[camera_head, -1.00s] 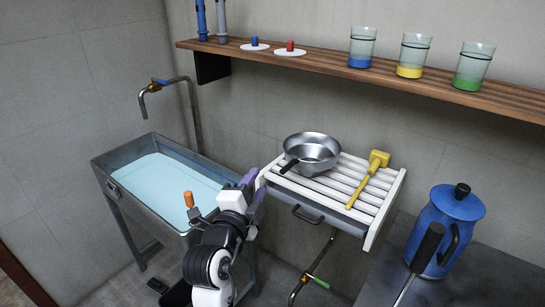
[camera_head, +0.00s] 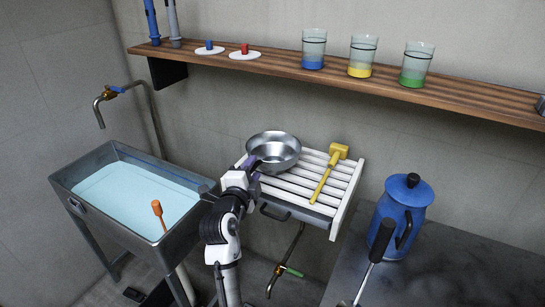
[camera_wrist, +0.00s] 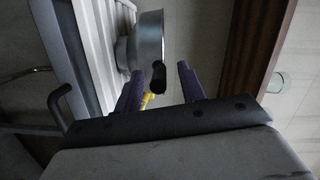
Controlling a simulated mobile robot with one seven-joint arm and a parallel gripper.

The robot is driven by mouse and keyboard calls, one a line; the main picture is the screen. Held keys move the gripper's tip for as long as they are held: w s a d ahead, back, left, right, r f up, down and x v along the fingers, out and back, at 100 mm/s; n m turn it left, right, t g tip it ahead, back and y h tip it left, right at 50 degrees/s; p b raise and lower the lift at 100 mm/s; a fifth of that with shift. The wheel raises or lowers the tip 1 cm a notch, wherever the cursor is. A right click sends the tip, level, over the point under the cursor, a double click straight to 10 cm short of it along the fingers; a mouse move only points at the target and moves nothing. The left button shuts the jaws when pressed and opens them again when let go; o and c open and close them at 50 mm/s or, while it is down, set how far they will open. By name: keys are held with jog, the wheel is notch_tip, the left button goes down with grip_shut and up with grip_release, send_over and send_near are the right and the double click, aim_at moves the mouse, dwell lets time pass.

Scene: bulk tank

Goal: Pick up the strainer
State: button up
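The strainer (camera_head: 275,148) is a shiny metal bowl with a black handle, resting on the white slatted rack (camera_head: 341,204). In the wrist view, the strainer (camera_wrist: 150,40) shows side-on with its handle end (camera_wrist: 159,76) pointing toward my gripper (camera_wrist: 161,68). My gripper's two purple fingers are apart, with the handle end seen in the gap between them. I cannot tell how deep the handle sits between the fingers. In the head view, my gripper (camera_head: 250,166) is at the rack's left front, beside the strainer, and hides its handle.
A yellow tool (camera_head: 327,174) lies on the rack right of the strainer. A water-filled tank (camera_head: 75,187) with an orange-handled tool (camera_head: 158,211) stands left. A blue jug (camera_head: 400,217) and a black-handled utensil (camera_head: 380,240) are right. A shelf (camera_head: 290,66) with cups runs above.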

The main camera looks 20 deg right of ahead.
jog(key=shift+x, duration=1)
jog(key=shift+c, duration=0.2)
grip_shut()
jog(key=shift+a, duration=0.1)
jog(key=shift+r, duration=0.1)
